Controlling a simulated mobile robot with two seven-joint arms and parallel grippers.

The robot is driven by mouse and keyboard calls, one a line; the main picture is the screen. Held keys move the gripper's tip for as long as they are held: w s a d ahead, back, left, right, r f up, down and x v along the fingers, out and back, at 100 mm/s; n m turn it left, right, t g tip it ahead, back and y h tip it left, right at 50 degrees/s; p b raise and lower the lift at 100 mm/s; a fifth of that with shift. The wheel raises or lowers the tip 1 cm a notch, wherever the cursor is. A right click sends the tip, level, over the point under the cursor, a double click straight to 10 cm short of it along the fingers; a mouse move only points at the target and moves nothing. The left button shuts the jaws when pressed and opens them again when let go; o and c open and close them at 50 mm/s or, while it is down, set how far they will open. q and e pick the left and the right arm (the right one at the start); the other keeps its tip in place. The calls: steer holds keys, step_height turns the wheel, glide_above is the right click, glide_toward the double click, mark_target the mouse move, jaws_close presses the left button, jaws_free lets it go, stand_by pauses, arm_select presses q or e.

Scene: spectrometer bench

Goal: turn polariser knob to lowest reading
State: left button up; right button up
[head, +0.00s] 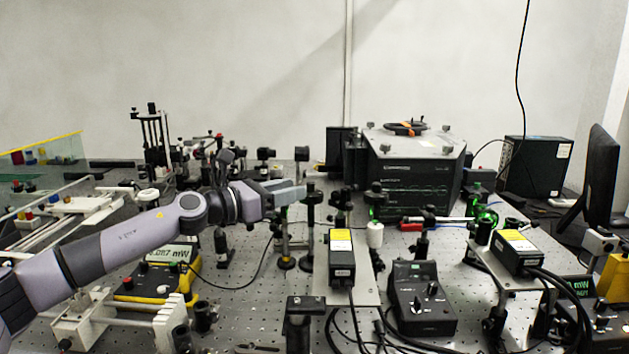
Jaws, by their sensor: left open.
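My left arm reaches in from the left, and my left gripper (298,192) is at mid-bench, pointing right. It is open, and I see nothing held between its fingers. A slim black post-mounted optic (311,203) stands right at the fingertips; I cannot tell whether they touch. Which part is the polariser knob I cannot make out; it may be on this mount or hidden by the gripper. A yellow-and-black power meter (155,285) sits below my forearm, its display (168,255) partly covered, ending in "mW". My right gripper is not in view.
A laser box with a yellow label (341,262) stands in front of the gripper. A black control box (422,300) with knobs is to its right. A large dark hexagonal chamber (415,180) stands behind. A second mW display (572,284) is at the right. Cables cross the front.

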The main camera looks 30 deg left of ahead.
mark_target(311, 183)
arm_select(q)
steer(key=p+x, duration=0.1)
steer(key=x, duration=0.3)
steer(key=shift+w+d+r+p, duration=0.1)
steer(key=shift+w+d+p, duration=0.1)
steer(key=shift+p, duration=0.15)
steer(key=shift+x, duration=0.75)
jaws_close()
